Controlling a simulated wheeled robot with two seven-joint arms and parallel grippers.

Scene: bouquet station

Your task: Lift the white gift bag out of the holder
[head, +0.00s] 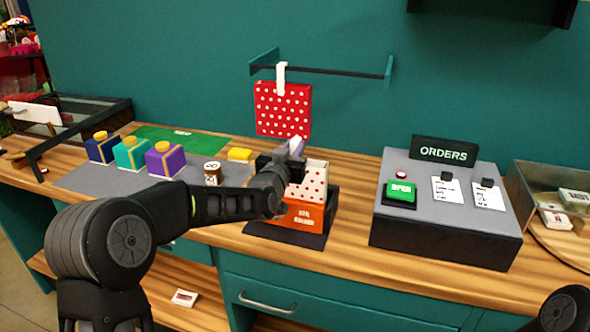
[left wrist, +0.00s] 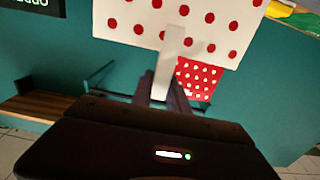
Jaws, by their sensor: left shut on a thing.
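The white gift bag with red dots (head: 315,175) stands in the orange-fronted holder (head: 303,216) on the counter. The holder's front hides the bag's lower part, so I cannot tell whether its bottom is raised. My left gripper (head: 291,150) is at the top of the bag, shut on its white strap handle. In the left wrist view the white bag (left wrist: 190,30) fills the top, and its strap runs down between the fingers of the left gripper (left wrist: 163,90). My right gripper is out of view.
A red dotted bag (head: 283,108) hangs from a wall rail (head: 345,72) just behind. To the left are blue, teal and purple boxes (head: 163,160) and a small jar (head: 212,173). The orders console (head: 445,215) stands to the right, with bare counter between it and the holder.

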